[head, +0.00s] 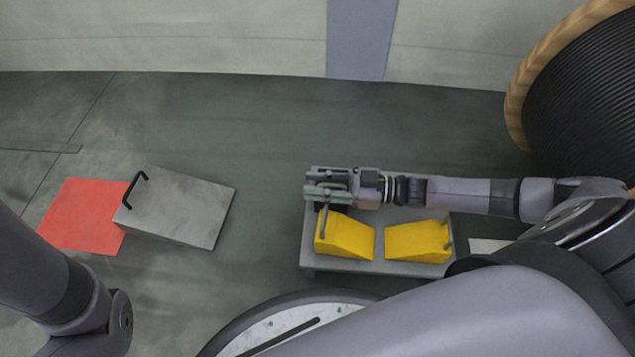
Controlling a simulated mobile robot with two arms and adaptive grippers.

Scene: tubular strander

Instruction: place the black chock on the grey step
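A low grey step (308,248) stands on the floor right of centre. Two yellow chocks (345,238) (416,241) sit side by side on it, each with a handle. My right gripper (318,188) is over the step's back left corner, just behind the left yellow chock's handle. A small dark patch shows under its fingers; I cannot tell whether this is the black chock, and no black chock shows clearly elsewhere. The finger gap is too small to judge. My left arm is at the lower left; its gripper is out of view.
A grey sloped block (182,205) with a black handle lies at left, partly over a red floor mark (78,218). A large cable reel (590,90) stands at the upper right. A pale wall (180,35) runs along the back. Floor between block and step is clear.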

